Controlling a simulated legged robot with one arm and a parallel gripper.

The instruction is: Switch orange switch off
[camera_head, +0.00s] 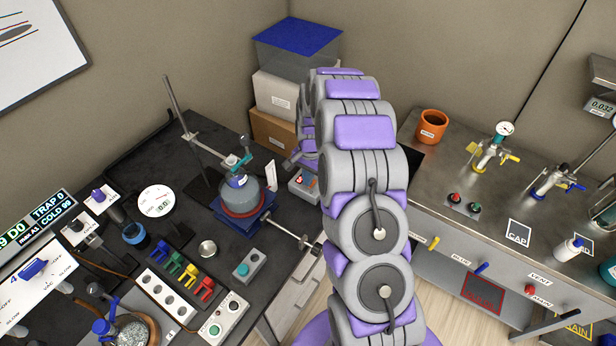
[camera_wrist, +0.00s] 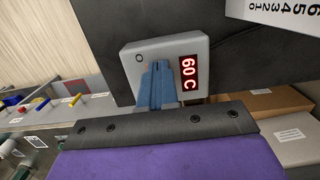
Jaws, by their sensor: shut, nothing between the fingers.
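The orange switch (camera_wrist: 147,68) shows only as a small orange sliver in the wrist view, on the face of a grey box (camera_wrist: 196,46) with a red "60 C" display (camera_wrist: 188,76). An "O" mark is printed just beyond the sliver. My gripper (camera_wrist: 157,72) is shut and empty, its blue fingertips over the box face at the switch, hiding most of it. I cannot tell whether they touch it, or which way it is set. The head view also shows the grey box (camera_head: 304,187) at the black bench's right edge, partly behind my arm.
A blue stand with a flask (camera_head: 240,196) is left of the box. A white card (camera_head: 270,175) stands between them. Cardboard boxes (camera_head: 272,130) are stacked behind. A metal bench with valves (camera_head: 490,155) lies to the right, past my arm.

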